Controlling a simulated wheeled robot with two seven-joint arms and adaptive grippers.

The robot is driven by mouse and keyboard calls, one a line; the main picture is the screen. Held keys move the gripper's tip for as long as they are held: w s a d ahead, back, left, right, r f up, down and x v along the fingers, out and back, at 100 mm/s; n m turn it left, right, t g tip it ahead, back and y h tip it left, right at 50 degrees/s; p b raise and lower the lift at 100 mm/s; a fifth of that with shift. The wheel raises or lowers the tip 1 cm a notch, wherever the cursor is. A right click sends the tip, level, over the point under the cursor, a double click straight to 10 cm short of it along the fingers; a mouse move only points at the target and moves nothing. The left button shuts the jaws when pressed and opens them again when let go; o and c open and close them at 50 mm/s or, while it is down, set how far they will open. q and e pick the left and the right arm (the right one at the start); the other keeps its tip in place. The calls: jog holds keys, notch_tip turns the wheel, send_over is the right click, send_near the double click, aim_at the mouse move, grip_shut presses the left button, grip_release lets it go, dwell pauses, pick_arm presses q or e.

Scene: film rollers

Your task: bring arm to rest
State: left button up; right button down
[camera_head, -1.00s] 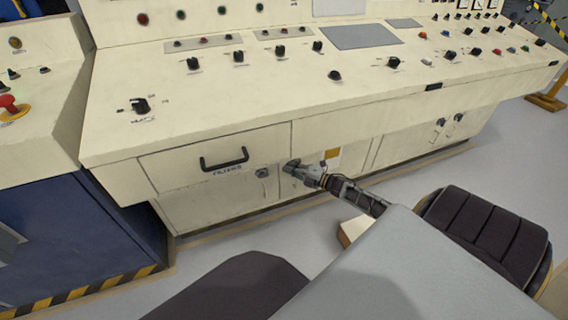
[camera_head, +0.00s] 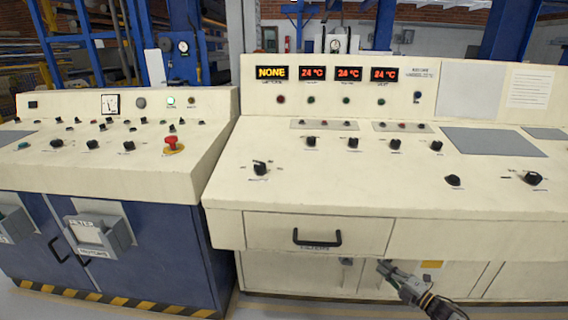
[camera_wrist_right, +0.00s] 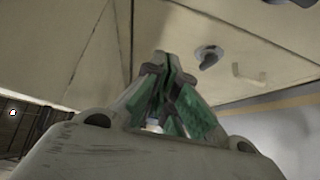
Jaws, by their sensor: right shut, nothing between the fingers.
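My right gripper (camera_head: 384,268) shows at the lower right of the head view, in front of the cabinet doors below the drawer. Its arm comes in from the bottom edge. In the right wrist view its two fingers (camera_wrist_right: 163,62) are together with nothing between them, pointing towards the pale cabinet underside. A dark knob (camera_wrist_right: 208,56) lies to the right of the fingertips, apart from them. My left gripper is in neither view.
The cream control console (camera_head: 330,225) has a closed drawer with a black handle (camera_head: 317,238) left of my right gripper. A blue-based console (camera_head: 150,230) with a red button (camera_head: 171,141) stands to the left. Lit displays (camera_head: 330,73) line the back panel.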

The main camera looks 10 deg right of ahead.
jog(key=shift+m, duration=0.3)
jog(key=w+d+f+m+g+h, duration=0.2)
jog(key=d+f+m+g+h, duration=0.25)
jog(key=d+m+h, duration=0.5)
jog(key=s+a+r+m+g+y, duration=0.25)
jog(key=s+a, duration=0.35)
jog(key=a, duration=0.8)
jog(key=s+a+r+m+g+y, duration=0.1)
jog(key=s+a+m, duration=0.3)
jog(key=a, duration=0.9)
jog(key=s+a+r+m+g+y, duration=0.15)
jog(key=s+a, duration=0.55)
jog(key=a, duration=0.7)
pick_arm(q)
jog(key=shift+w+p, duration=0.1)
jog(key=shift+p, duration=0.35)
pick_arm(e)
jog(key=s+a+f+m+g, duration=0.2)
jog(key=s+a+f, duration=0.2)
jog(key=s, duration=0.4)
jog(key=shift+s+y, duration=0.3)
jog(key=shift+y, duration=0.05)
